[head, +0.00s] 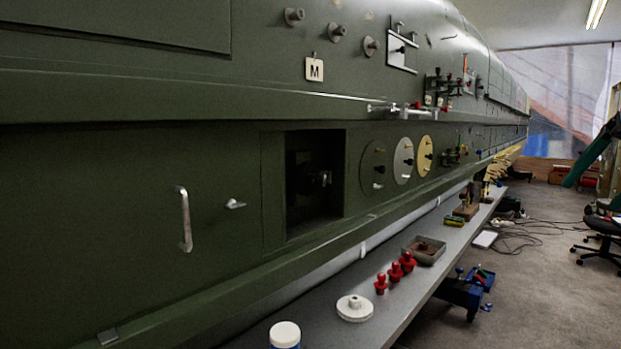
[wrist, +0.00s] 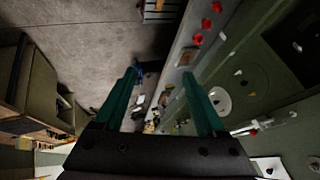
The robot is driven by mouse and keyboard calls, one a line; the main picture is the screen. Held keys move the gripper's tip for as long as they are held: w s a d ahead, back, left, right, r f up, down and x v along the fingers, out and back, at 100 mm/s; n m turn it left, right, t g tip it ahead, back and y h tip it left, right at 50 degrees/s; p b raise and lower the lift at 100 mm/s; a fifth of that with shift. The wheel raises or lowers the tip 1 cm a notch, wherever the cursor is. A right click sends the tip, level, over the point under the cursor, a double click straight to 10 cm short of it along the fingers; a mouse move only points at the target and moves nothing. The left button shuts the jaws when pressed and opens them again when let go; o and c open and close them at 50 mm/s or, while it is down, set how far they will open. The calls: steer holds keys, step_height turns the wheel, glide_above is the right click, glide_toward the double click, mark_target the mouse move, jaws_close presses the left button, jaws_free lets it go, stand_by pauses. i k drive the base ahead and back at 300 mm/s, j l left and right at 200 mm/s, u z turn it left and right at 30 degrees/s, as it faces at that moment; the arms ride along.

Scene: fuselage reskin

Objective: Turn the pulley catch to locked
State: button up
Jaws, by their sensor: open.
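In the head view a long green fuselage side fills the left and middle. No part is marked as the pulley catch, and I cannot tell for sure which fitting it is. A dark square recess (head: 316,182) in the panel holds a small metal fitting (head: 324,178), too dark to read its position. Right of it are a green disc (head: 374,165), a white disc (head: 403,162) and a cream disc (head: 425,157), each with small knobs. My gripper (wrist: 159,73) is open and empty in the wrist view, its green fingers apart and touching nothing visible.
A grey shelf (head: 400,305) runs below the panel with red pegs (head: 395,272), a white round part (head: 355,308) and a tray (head: 424,250). A metal handle (head: 184,218) sticks out at left.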

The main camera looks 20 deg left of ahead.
mark_target(327, 177)
steer(key=l+u, duration=0.2)
steer(key=u, duration=0.85)
steer(key=k+j, duration=0.05)
